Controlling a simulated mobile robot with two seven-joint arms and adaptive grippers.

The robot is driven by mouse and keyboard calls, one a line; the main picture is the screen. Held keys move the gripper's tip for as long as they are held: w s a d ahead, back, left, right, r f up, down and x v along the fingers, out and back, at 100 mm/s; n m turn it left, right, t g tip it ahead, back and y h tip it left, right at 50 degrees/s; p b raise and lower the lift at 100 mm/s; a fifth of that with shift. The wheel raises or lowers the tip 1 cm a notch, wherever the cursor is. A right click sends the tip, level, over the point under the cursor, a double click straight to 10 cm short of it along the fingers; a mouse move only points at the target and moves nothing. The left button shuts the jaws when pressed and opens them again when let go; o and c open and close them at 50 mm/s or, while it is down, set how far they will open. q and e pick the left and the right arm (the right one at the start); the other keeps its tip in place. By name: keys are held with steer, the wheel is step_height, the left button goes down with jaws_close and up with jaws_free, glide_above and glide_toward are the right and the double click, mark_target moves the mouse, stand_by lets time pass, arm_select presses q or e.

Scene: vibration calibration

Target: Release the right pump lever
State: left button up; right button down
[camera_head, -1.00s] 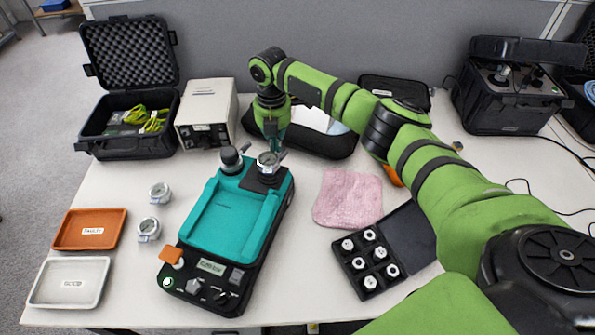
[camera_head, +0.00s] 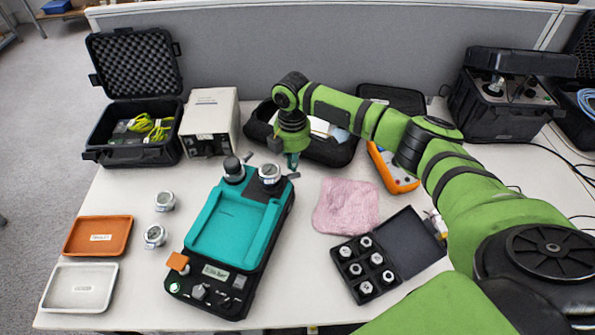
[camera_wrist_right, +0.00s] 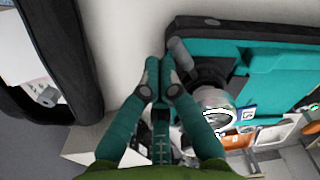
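The teal and black pump (camera_head: 232,225) stands on the table with a round silver gauge (camera_head: 269,173) at its back right corner. A dark knob (camera_head: 233,168) stands at its back left corner. A short grey lever (camera_head: 293,176) sticks out to the right beside the gauge. In the right wrist view the grey lever (camera_wrist_right: 179,51) lies just right of my fingertips, apparently not between them. My right gripper (camera_head: 292,162) hangs just behind the lever. Its teal fingertips (camera_wrist_right: 160,66) are together, with nothing visible between them. My left gripper is out of view.
An open black pouch (camera_head: 330,150) lies behind my gripper. A pink cloth (camera_head: 345,206) and a black case of fittings (camera_head: 340,262) lie right of the pump. Two loose gauges (camera_head: 155,236) and two trays (camera_head: 68,236) are on the left.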

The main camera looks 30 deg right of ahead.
steer(key=shift+s+r+m+p, duration=0.1)
steer(key=shift+s+m+p, duration=0.45)
steer(key=shift+m+p, duration=0.65)
steer(key=shift+s+r+m+p, duration=0.1)
steer(key=shift+s+m+p, duration=0.5)
steer(key=shift+p, duration=1.1)
step_height(320, 180, up, 7)
steer(key=s+m+p, duration=0.1)
steer(key=m+p, duration=0.1)
steer(key=p, duration=0.8)
steer(key=shift+a+f+p, duration=0.2)
steer(key=shift+a+p, duration=0.05)
steer(key=shift+p, duration=0.05)
steer(key=shift+s, duration=0.1)
